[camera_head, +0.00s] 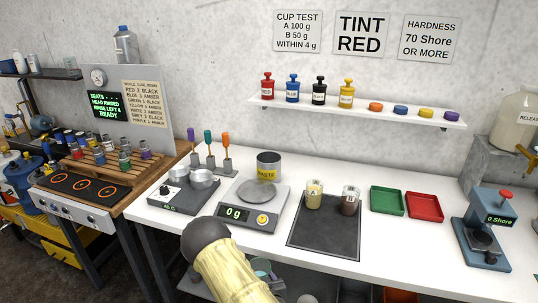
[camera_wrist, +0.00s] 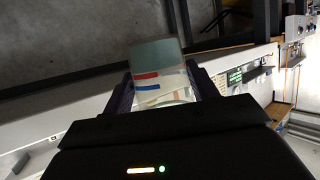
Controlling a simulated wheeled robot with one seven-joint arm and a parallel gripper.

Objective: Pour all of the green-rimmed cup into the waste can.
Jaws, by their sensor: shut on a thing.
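The waste can (camera_head: 268,165), a grey metal can with a yellow WASTE label, stands on the white bench behind the scale in the head view. In the wrist view my gripper (camera_wrist: 163,88) is shut on a clear cup (camera_wrist: 160,75) with a greenish band at its far end and red and blue marks on its side. That band fits the green-rimmed cup. How full it is cannot be told. In the head view my arm reaches up from the bottom edge; I cannot make out the gripper there.
A scale (camera_head: 253,205) reading 0 g stands in front of the can. A cream-filled cup (camera_head: 313,196) and a dark-filled cup (camera_head: 350,202) stand on a dark mat (camera_head: 322,240). Green (camera_head: 388,202) and red (camera_head: 425,207) trays lie right. A hot plate (camera_head: 180,198) is left.

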